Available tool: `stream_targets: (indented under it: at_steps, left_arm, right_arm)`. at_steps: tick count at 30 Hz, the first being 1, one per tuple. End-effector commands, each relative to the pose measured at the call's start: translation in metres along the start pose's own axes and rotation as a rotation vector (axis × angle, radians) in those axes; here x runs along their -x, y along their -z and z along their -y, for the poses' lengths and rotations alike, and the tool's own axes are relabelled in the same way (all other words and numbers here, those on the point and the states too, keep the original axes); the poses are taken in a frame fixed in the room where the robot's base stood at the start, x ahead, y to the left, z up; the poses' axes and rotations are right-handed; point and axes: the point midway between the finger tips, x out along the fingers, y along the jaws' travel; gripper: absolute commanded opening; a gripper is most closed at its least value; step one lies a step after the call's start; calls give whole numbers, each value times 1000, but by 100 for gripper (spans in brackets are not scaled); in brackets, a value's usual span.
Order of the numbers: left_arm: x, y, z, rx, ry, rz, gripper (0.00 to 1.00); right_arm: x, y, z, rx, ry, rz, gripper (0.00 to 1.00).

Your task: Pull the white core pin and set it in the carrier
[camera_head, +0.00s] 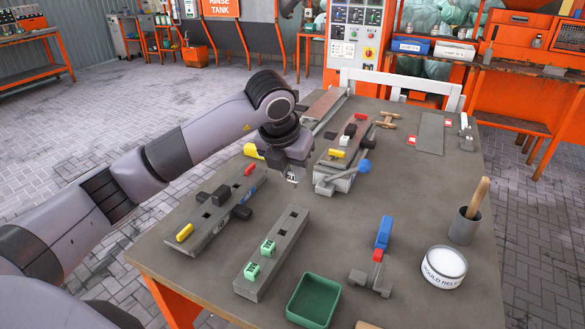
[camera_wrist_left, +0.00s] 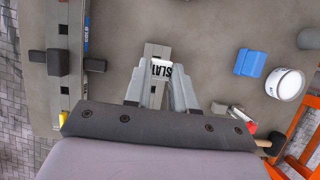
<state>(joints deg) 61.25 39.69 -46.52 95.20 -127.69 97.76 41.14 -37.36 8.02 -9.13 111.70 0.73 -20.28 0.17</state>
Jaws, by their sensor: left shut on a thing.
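My left gripper (camera_head: 291,177) is shut on a small white piece with dark lettering, which I take for the white core pin (camera_wrist_left: 158,68). It sits between both fingers in the left wrist view. The carrier appears to be the long grey block (camera_head: 264,268) with square holes and two green pieces on its near half. In the head view the gripper is above and beyond the block's far end, with a visible gap. The block's far end (camera_wrist_left: 157,49) shows just past the pin in the wrist view. The pin's lower part is hidden. My right gripper is not in view.
A grey mould (camera_head: 210,238) with black clamps and yellow and red pins lies left. Another fixture (camera_head: 328,172) with a blue-knobbed lever stands behind. A green tray (camera_head: 315,298), blue-handled clamp (camera_head: 383,233), mould-release tub (camera_head: 443,268) and grey cup (camera_head: 465,227) are nearer right.

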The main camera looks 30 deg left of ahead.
Motion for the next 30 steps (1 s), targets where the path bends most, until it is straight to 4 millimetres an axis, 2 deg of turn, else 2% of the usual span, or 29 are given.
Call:
stream_targets:
  at_steps: [5,21,30]
  left_arm:
    - [-7,3,0,1,0,7,0]
    - [-59,25,0,1,0,7,0]
    - [-62,26,0,1,0,7,0]
  right_arm:
    - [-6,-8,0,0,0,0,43]
    - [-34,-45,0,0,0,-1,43]
    - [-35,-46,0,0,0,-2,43]
